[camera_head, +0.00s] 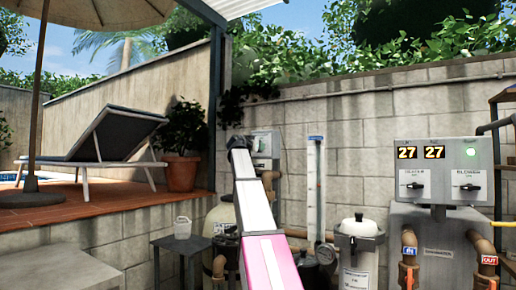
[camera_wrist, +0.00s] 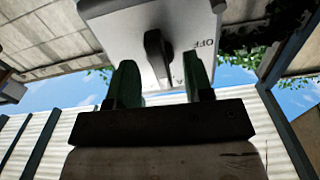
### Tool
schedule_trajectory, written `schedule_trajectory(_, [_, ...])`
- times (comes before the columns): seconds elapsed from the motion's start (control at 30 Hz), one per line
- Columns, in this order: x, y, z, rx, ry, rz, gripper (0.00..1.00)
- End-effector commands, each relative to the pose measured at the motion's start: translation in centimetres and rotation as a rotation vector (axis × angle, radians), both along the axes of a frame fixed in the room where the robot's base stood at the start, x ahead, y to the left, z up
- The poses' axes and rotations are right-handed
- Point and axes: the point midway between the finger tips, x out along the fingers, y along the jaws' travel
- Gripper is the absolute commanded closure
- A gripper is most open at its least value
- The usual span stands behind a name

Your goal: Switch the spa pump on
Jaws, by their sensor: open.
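A light grey switch box with a black rotary knob (camera_wrist: 157,55) fills the top of the wrist view. The word OFF shows upside down to the right of the knob, and part of another label shows beside my finger. My gripper (camera_wrist: 163,82) is open, its two green fingers apart, with the knob between and just beyond their tips in the picture. I cannot tell whether they touch it. In the head view, a grey wall box (camera_head: 265,145) shows partly behind my arm. My fingers are hidden there.
A control panel (camera_head: 437,170) with two 27 displays, two black knobs and a green light is on the right. A small dark table (camera_head: 180,244) holds a clear jug (camera_head: 183,228). A block wall (camera_head: 365,115) stands behind.

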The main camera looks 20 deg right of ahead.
Motion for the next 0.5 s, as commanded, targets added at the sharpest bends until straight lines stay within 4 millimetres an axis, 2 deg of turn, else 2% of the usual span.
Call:
schedule_trajectory(0.23, [-0.3,0.4,0.0,-0.001,0.000,0.001,0.53])
schedule_trajectory(0.5, [-2.2,2.7,-0.1,-0.001,0.001,0.002,0.53])
